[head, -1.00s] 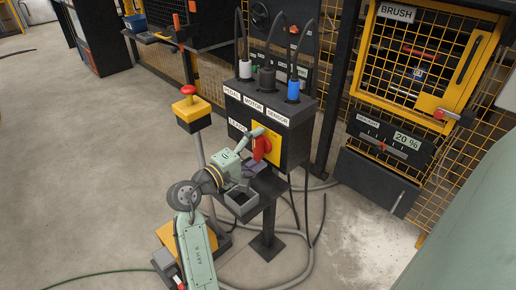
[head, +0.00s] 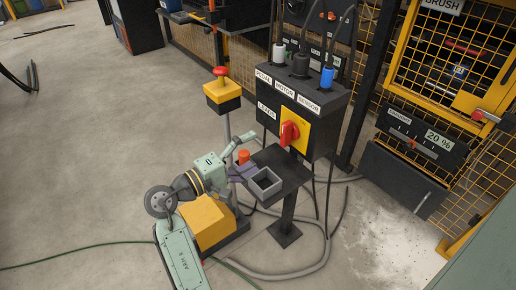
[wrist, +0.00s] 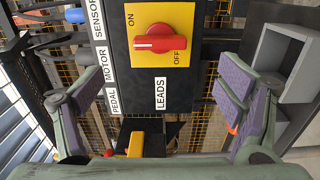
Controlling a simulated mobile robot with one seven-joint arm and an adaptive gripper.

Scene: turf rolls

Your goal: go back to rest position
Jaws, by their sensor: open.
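My gripper (head: 246,156) is open and empty, left of the control box (head: 318,122) and apart from its red rotary switch. In the wrist view its two purple-padded fingers (wrist: 160,92) stand wide apart, with the box between and beyond them. The red switch (head: 289,133) sits on a yellow plate; in the wrist view the switch (wrist: 160,40) shows between ON and OFF marks, and I cannot tell which it points to. My green arm (head: 180,262) is folded low, over a yellow block. Nothing is between the pads.
A small grey open bin (head: 265,183) sits on the shelf beside my gripper. A red-topped yellow button box (head: 221,92) stands on a post behind. Three plugs with cables top the control box. Yellow mesh fencing is at right. Open floor lies left, crossed by a green cable (head: 80,257).

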